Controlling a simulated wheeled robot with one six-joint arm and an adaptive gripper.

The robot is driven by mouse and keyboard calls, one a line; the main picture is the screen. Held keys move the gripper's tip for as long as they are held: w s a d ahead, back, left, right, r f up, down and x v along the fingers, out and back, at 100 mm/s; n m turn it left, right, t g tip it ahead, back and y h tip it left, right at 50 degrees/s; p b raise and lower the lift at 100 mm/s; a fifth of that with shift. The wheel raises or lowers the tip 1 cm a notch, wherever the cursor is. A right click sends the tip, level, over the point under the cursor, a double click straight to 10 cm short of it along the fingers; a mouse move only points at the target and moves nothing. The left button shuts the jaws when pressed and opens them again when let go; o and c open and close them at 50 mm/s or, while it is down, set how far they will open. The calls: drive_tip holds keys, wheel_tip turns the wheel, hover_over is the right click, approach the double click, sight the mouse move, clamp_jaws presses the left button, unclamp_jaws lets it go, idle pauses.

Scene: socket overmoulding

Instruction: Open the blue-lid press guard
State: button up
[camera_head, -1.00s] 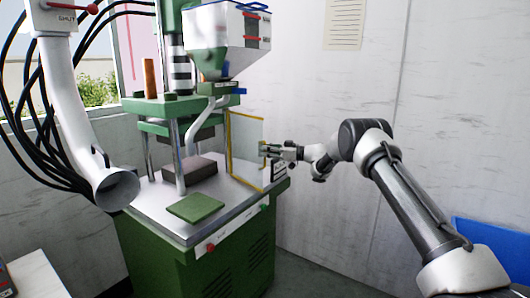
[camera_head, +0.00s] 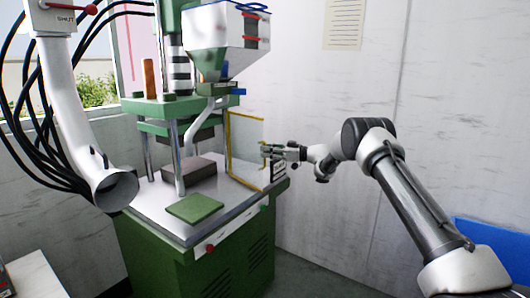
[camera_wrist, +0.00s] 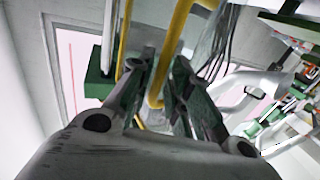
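The press (camera_head: 195,240) is a green machine with a grey bed and a white hopper (camera_head: 225,40) that has a blue lid (camera_head: 245,8). Its guard (camera_head: 245,138) is a clear panel in a yellow frame, standing upright at the right side of the bed. My gripper (camera_head: 266,151) is at the guard's right edge, reaching in from the right. In the wrist view my gripper (camera_wrist: 163,75) has its fingers close together on both sides of a yellow bar (camera_wrist: 172,45), which looks pinched between them. The exact finger contact is partly hidden.
A dark block (camera_head: 190,172) and a green plate (camera_head: 195,208) lie on the press bed. A white duct (camera_head: 85,140) with black cables hangs at the left. A wall stands behind, and a blue object (camera_head: 495,245) is at the right edge.

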drive_tip(key=v, duration=1)
drive_tip(key=shift+s+d, duration=0.15)
drive_tip(key=shift+d, duration=0.15)
